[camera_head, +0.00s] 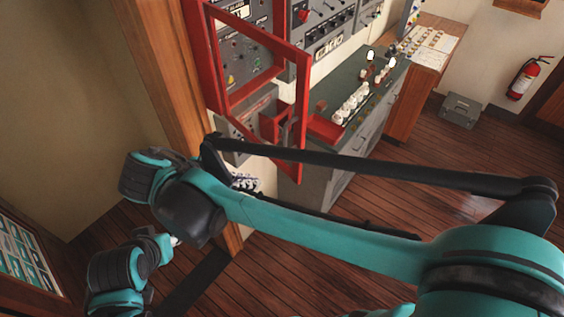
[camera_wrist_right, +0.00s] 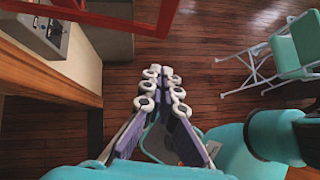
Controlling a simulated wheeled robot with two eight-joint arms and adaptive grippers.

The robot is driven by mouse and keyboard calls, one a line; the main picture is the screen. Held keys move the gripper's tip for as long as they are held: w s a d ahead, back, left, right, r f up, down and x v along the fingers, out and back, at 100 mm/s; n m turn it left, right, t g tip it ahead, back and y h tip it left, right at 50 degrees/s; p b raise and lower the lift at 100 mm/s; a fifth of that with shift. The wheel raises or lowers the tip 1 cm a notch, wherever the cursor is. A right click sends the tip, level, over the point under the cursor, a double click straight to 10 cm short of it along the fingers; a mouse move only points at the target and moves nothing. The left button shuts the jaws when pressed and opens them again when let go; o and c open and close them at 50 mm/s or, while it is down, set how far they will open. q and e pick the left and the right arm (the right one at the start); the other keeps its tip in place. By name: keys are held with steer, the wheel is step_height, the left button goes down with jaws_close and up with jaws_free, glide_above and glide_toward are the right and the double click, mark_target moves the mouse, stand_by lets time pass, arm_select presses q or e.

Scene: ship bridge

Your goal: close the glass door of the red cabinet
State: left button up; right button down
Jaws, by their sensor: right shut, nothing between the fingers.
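The red cabinet (camera_head: 193,50) is on the wall at the top left of the head view. Its red-framed glass door (camera_head: 303,105) stands open, swung out from the cabinet, and panels show through it. My right gripper (camera_head: 246,183) is just below the door's lower edge, partly hidden by my own arm. In the right wrist view its fingers (camera_wrist_right: 161,82) are together, with nothing between them. The red door frame (camera_wrist_right: 120,20) crosses the top of that view, beyond the fingertips. I cannot tell any contact. My left gripper is not seen.
A green-topped grey counter (camera_head: 345,150) with white cups stands right of the cabinet. A wooden post (camera_head: 165,60) is at its left. A fire extinguisher (camera_head: 523,78) and grey box (camera_head: 461,110) are far right. A teal chair (camera_wrist_right: 290,50) is on the open wooden floor.

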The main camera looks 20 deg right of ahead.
mark_target(295, 176)
steer(key=x, duration=0.4)
steer(key=d+r+x, duration=0.1)
steer(key=x, duration=0.7)
steer(key=shift+w+d+r+p, duration=0.2)
steer(key=shift+w+r+p, duration=0.05)
steer(key=shift+p, duration=0.15)
steer(key=shift+w+d, duration=0.3)
steer(key=shift+d, duration=0.25)
